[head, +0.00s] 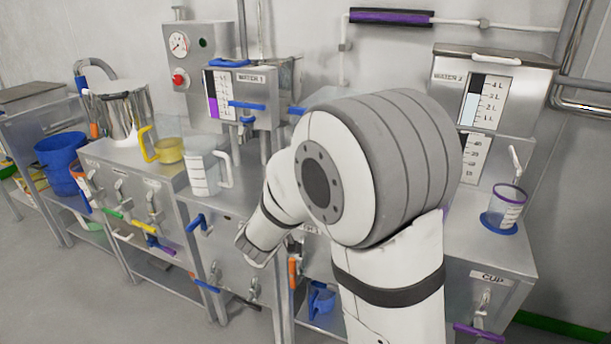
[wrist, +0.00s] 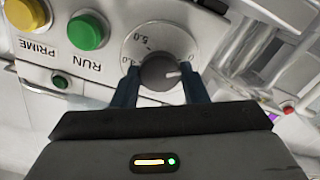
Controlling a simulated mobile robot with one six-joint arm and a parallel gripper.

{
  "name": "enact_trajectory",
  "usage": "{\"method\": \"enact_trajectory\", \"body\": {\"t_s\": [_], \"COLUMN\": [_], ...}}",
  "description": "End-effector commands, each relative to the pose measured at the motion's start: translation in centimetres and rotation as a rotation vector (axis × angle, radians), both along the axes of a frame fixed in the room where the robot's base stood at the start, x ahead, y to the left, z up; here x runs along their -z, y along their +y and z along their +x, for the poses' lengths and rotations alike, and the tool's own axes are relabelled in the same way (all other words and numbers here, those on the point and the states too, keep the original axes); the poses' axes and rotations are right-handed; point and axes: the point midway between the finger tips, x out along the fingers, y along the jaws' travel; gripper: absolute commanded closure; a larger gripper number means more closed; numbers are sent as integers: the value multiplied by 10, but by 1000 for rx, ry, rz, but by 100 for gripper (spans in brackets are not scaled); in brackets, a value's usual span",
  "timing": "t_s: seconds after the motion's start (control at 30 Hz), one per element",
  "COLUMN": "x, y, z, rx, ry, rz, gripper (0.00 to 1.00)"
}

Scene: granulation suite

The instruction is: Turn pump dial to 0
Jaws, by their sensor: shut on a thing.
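The pump dial (wrist: 159,73) is a dark grey round knob on a round pale scale plate in the wrist view. The scale reads upside down, with 5.0 above the knob and a 0 at its right edge. The knob's white pointer line points right, slightly below the 0 mark as far as I can tell. My gripper (wrist: 161,84) has its two dark blue fingers on either side of the knob, closed on it. In the head view my arm blocks the dial and the gripper cannot be made out.
Beside the dial are a green RUN button (wrist: 88,30), a yellow PRIME button (wrist: 27,13) and a small green light (wrist: 60,81). In the head view, a clear jug (head: 205,172) and a yellow-handled jug (head: 168,150) stand on the left bench. A purple-rimmed cup (head: 505,207) stands right.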

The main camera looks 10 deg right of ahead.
Motion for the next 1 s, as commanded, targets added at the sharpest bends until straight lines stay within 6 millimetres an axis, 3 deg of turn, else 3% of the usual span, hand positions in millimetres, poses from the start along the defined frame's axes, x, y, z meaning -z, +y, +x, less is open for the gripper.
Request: {"method": "enact_trajectory", "body": {"t_s": [0.4,0.43,0.63,0.7,1.0], "x": [2,2,1,1,0], "y": [-1,-1,-1,-1,3], "z": [-1,-1,0,0,-4], "rx": [4,4,2,2,-1], "ry": [10,10,8,8,7], "rz": [-9,-9,-9,-9,-9], "gripper": [83,60,43,39,39]}}
